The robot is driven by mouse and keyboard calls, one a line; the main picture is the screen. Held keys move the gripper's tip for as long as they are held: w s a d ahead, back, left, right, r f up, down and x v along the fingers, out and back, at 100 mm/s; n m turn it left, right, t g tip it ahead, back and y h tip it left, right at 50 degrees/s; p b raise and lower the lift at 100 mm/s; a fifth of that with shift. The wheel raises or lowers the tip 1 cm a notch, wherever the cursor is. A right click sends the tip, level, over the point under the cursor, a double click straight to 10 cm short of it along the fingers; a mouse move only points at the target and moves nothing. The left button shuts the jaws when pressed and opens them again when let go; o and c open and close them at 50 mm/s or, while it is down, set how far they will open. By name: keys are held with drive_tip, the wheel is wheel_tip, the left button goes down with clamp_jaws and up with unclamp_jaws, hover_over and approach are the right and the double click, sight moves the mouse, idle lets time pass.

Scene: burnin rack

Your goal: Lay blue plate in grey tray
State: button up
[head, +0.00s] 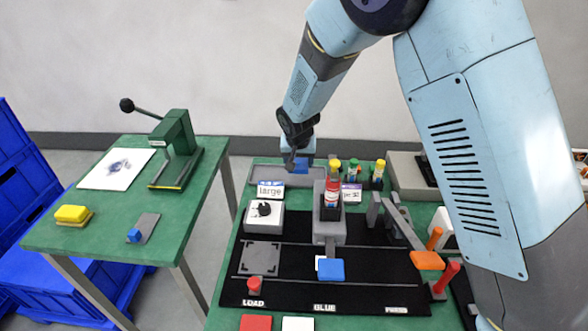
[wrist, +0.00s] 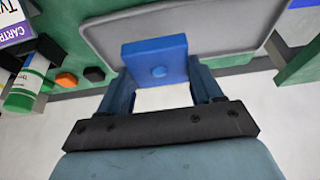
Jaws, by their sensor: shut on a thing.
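A blue plate (wrist: 142,57) with a round knob is between the two fingers of my gripper (wrist: 160,84) in the wrist view; the gripper is shut on it. The grey tray (wrist: 105,33) lies just beyond the plate there. In the head view my gripper (head: 297,157) holds the blue plate (head: 300,167) over the grey tray (head: 264,172) at the back of the green bench. The arm's end partly hides the tray. I cannot tell whether the plate touches the tray.
Another blue block (head: 331,270) sits on the black mat (head: 290,292). A second green table (head: 95,225) with a green press (head: 177,148) stands left, across a gap.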

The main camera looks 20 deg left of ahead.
sight(297, 177)
drive_tip(key=shift+w+a+f, duration=0.25)
drive_tip(key=shift+w+f, duration=0.05)
drive_tip(key=shift+f, duration=0.15)
drive_tip(key=shift+w+a+f, duration=0.2)
drive_tip(key=shift+w+f, duration=0.1)
drive_tip(key=shift+f, duration=1.55)
drive_tip(key=shift+f, duration=0.1)
drive_tip(key=o, duration=1.1)
drive_tip(key=shift+o, duration=0.2)
drive_tip(key=v, duration=1.2)
drive_tip(key=shift+d, duration=0.1)
